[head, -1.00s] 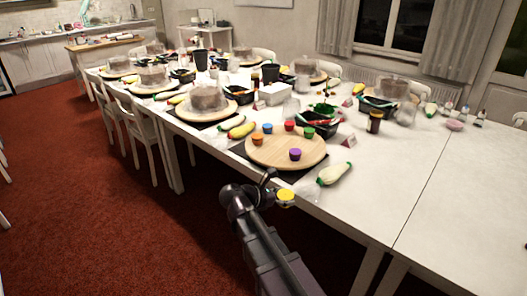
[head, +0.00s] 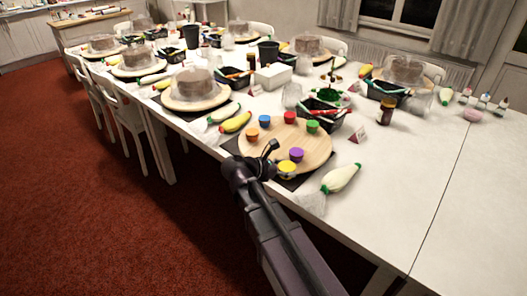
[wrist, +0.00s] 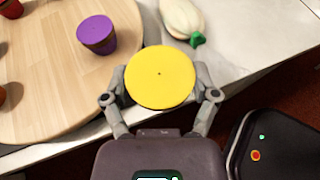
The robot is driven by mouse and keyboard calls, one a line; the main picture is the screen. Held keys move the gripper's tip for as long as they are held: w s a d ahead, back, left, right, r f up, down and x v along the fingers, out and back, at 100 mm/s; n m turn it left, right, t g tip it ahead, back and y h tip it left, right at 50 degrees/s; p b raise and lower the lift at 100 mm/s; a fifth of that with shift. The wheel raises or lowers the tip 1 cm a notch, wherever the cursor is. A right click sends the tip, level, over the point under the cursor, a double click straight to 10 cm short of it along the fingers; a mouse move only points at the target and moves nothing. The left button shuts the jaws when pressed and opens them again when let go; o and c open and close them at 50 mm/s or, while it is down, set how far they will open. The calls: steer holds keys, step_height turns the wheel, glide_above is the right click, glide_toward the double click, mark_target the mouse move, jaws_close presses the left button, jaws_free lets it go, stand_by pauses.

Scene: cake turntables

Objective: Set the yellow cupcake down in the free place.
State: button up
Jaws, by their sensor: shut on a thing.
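The yellow cupcake (wrist: 160,77) is held between the two fingers of my gripper (wrist: 160,92), which is shut on it. In the head view the yellow cupcake (head: 287,167) shows at the near edge of the round wooden turntable (head: 318,143), and I cannot tell its height above the board. Purple (head: 296,154), orange (head: 252,134), blue (head: 265,120), red (head: 290,118) and green (head: 312,127) cupcakes stand around the turntable. In the wrist view the purple cupcake (wrist: 96,34) is just up and left of the yellow one.
A white piping bag with a green tip (head: 341,178) lies right of the turntable. Another bag and a yellow one (head: 236,122) lie to its left. A black tray (head: 322,113) stands behind.

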steer(key=shift+w+a, duration=0.1)
steer(key=shift+w, duration=0.25)
steer(key=shift+a, duration=0.1)
steer(key=a+n+t, duration=0.1)
steer(key=a, duration=0.1)
steer(key=s+a+n+t+y, duration=0.1)
steer(key=shift+a+r, duration=0.2)
steer(key=shift+a, duration=0.2)
steer(key=w+a, duration=0.1)
steer(key=w, duration=0.4)
steer(key=w+a+f+b, duration=0.1)
steer(key=w, duration=0.4)
steer(key=w+a, duration=0.1)
steer(key=w, duration=0.4)
steer(key=shift+w+a+f, duration=0.25)
steer(key=shift+w, duration=0.1)
steer(key=shift+f, duration=0.1)
